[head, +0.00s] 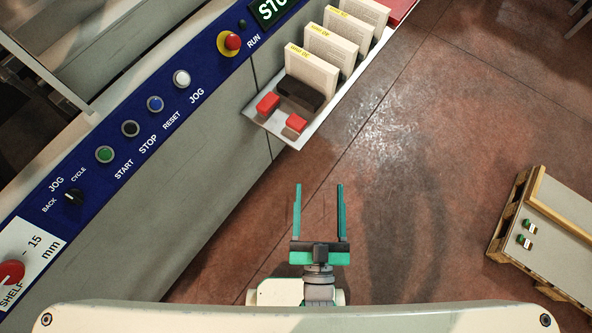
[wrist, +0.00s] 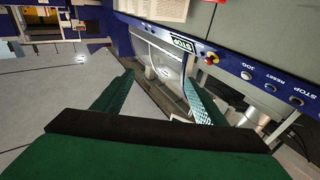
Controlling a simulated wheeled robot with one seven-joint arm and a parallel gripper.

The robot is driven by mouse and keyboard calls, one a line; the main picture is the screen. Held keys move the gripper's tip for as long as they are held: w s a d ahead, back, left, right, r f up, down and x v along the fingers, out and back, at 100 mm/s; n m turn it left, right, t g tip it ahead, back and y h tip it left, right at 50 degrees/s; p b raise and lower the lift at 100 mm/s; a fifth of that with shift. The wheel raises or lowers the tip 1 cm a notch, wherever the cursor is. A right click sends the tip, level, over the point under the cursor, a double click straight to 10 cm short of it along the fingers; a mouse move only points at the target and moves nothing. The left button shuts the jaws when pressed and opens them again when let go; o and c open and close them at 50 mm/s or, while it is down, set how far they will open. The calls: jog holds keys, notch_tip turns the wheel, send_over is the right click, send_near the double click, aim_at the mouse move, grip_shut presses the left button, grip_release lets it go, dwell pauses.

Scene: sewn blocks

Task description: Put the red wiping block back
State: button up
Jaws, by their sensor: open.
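The larger red block (head: 267,103) is on the left. The smaller red block (head: 296,123) is closer to the shelf's near edge. I cannot tell which is the wiping block. A dark block (head: 300,93) lies just behind them. My gripper (head: 319,187) is open and empty, over the floor below the shelf in the picture and apart from the blocks. Its open green fingers also show in the wrist view (wrist: 159,80), where no red block is seen.
Several upright white book blocks (head: 312,75) stand behind the red blocks. A blue control panel (head: 140,130) with buttons runs along the machine at left. A wooden pallet (head: 510,215) with a grey top sits at right. The floor between is clear.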

jog(key=s+a+f+g, duration=0.4)
jog(key=s+a+f, duration=0.1)
jog(key=s, duration=0.3)
jog(key=shift+s+a+f, duration=0.2)
jog(key=shift+s+f, duration=0.1)
jog(key=shift+f, duration=0.2)
